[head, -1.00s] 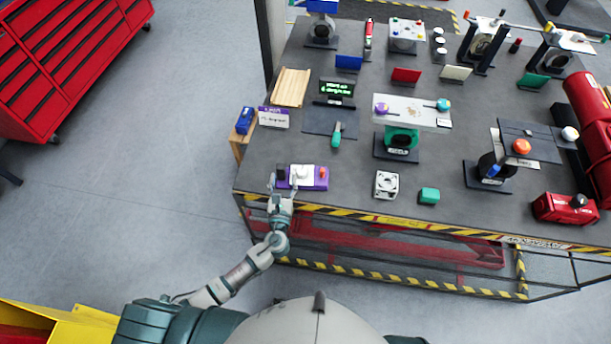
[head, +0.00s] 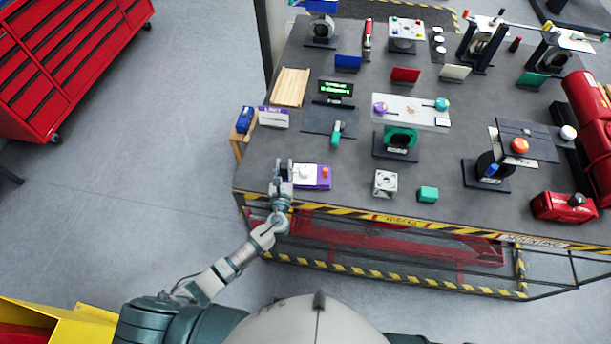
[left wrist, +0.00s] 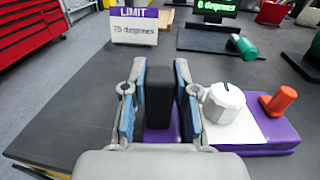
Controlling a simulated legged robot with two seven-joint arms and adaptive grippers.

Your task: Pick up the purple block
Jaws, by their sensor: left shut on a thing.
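The purple block (head: 322,184) lies near the front left edge of the table. It has a white top section with a white knob and an orange peg, which also show on the block in the left wrist view (left wrist: 262,140). A black upright post (left wrist: 158,98) stands at its left end. The block appears to rest on the table. My right gripper is out of view.
A sign reading LIMIT (head: 273,117) stands behind the block. A white square fan-like part (head: 385,184) and a small green block (head: 428,194) lie to the right. A teal-handled tool (head: 336,132) is farther back. The table's striped front edge (head: 330,211) runs close by.

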